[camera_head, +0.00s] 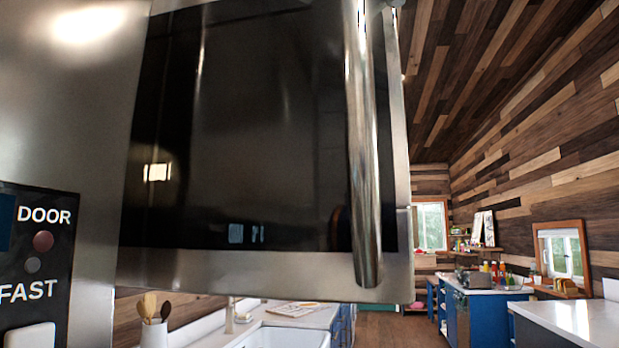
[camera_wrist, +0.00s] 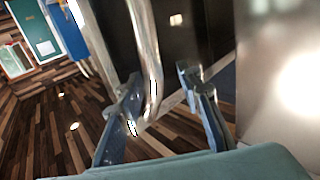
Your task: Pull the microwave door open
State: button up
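The microwave door (camera_head: 255,120) fills the middle of the head view, with dark glass in a steel frame. Its long steel handle (camera_head: 362,150) runs vertically along the right side. I cannot tell for sure whether the door is shut or ajar. In the wrist view the handle (camera_wrist: 146,55) passes between the two blue-grey fingers of my gripper (camera_wrist: 160,85). The fingers are spread, with the handle nearer the left finger and a gap to the right finger. The dark glass (camera_wrist: 208,30) lies beyond. My gripper's fingers do not show in the head view.
A dark panel marked DOOR and FAST (camera_head: 38,250) is at the left, by a steel surface (camera_head: 60,110). Below the door are a counter with a white sink (camera_head: 285,337) and a utensil holder (camera_head: 154,334). Blue cabinets (camera_head: 480,312) stand farther right.

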jog(key=shift+r, duration=1.05)
jog(key=shift+r, duration=0.1)
jog(key=s+p, duration=0.3)
jog(key=s, duration=0.9)
jog(key=shift+s+a+f, duration=0.15)
jog(key=shift+a+f, duration=0.05)
jog(key=shift+a, duration=0.15)
dwell(0.6)
